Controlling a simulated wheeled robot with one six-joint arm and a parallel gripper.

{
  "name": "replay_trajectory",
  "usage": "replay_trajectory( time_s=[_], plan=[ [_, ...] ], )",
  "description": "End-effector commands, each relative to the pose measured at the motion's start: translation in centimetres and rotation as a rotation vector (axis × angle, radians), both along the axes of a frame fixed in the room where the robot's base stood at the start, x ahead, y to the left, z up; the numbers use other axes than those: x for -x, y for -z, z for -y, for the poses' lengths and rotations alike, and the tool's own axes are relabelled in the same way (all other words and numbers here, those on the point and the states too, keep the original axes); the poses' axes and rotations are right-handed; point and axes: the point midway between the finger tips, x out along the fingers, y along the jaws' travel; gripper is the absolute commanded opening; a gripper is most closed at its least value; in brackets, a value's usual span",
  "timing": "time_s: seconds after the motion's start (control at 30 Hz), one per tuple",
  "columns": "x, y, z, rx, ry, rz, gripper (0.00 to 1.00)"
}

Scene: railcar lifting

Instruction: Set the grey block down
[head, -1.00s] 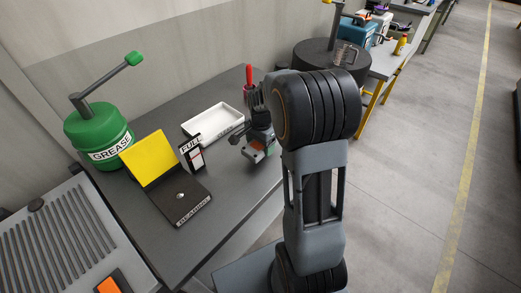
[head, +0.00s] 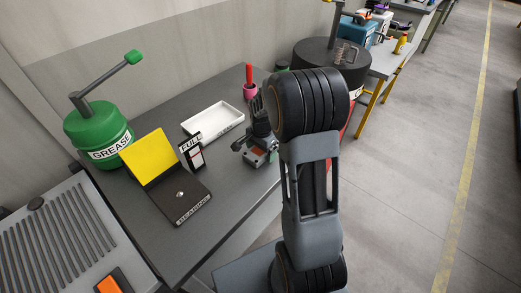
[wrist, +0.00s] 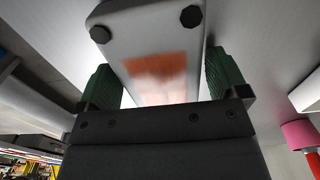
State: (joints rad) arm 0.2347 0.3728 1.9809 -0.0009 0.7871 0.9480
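The grey block (wrist: 152,40) has an orange patch and dark bolts, and fills the wrist view between two green finger pads. My gripper (wrist: 160,82) is shut on it, with a pad against each side. In the head view the block (head: 260,152) shows small, with its orange patch, at my gripper (head: 256,145), over the right part of the dark table (head: 225,200). I cannot tell whether its underside touches the table. My arm hides part of the gripper.
A white tray (head: 213,121) lies behind and left of the gripper. Left are a FULL sign (head: 192,150), a yellow-lidded bearing box (head: 180,200) and a green grease drum (head: 98,135). The table front is clear.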

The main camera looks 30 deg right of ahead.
Motion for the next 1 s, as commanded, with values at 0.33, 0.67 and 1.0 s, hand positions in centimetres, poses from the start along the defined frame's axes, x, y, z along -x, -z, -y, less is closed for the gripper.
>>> replay_trajectory(
  time_s=[0.33, 0.67, 1.0],
  plan=[
    [0.0, -0.3, 0.0, 0.000, 0.000, 0.000, 1.00],
    [-0.1, -5.2, 0.0, 0.002, 0.000, 0.006, 1.00],
    [-0.1, -10.8, 0.0, 0.001, 0.000, 0.004, 1.00]
  ],
)
